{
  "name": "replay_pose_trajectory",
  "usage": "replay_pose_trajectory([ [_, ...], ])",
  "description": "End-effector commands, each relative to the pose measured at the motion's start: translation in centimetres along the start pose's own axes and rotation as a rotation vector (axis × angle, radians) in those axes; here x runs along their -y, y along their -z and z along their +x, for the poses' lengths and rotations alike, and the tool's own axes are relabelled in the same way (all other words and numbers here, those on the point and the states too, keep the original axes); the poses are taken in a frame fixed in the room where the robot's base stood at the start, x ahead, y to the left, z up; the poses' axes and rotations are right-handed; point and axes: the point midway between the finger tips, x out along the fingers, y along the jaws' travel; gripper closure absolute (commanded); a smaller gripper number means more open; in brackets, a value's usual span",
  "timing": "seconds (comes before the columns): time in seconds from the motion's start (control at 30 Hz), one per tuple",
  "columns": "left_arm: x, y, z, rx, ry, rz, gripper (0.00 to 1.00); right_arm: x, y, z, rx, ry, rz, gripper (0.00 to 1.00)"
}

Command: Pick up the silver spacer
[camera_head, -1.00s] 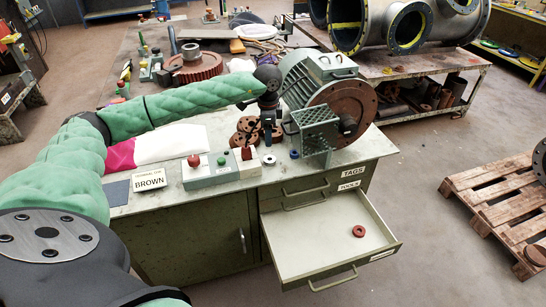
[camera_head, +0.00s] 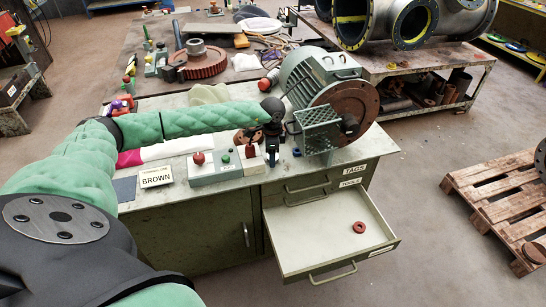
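My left gripper (camera_head: 272,158) points down at the front of the green-grey bench top (camera_head: 210,200), between the control box and the motor. The silver spacer is not visible now; the gripper covers the spot where it lay a second ago. The fingers are dark and small, so I cannot tell whether they are open or shut, or whether the spacer is between them. My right gripper is not in view.
The control box (camera_head: 221,170) with red and green buttons stands just left of the gripper. The motor (camera_head: 325,80) and its perforated guard (camera_head: 320,130) stand close on the right. An open drawer (camera_head: 310,230) holding a red ring (camera_head: 359,227) juts out below.

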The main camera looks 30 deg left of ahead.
Motion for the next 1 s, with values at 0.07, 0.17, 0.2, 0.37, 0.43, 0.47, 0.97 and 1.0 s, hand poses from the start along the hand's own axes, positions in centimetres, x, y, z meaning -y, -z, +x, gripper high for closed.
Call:
replay_pose_trajectory([
  [0.07,0.0,0.0,0.2,0.000,0.000,0.000,0.35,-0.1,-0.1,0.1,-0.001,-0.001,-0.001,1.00],
  [0.17,0.0,0.0,0.3,-0.001,0.000,0.000,0.35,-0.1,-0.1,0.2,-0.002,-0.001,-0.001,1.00],
  [0.2,0.0,0.0,0.3,-0.001,0.000,0.000,0.35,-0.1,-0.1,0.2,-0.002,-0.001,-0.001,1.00],
  [0.37,0.0,0.0,0.2,0.000,0.000,0.000,0.57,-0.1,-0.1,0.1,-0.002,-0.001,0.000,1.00],
  [0.43,0.0,0.0,0.2,0.000,0.000,-0.001,0.70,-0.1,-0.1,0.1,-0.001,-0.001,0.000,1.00],
  [0.47,0.0,0.0,0.2,0.000,0.000,0.000,0.76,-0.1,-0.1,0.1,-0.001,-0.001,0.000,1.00],
  [0.97,0.1,0.0,-0.9,-0.001,0.001,-0.001,0.85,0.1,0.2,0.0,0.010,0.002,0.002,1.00],
  [1.0,0.1,0.0,-1.3,-0.002,0.002,-0.001,0.85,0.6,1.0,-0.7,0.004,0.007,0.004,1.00],
])
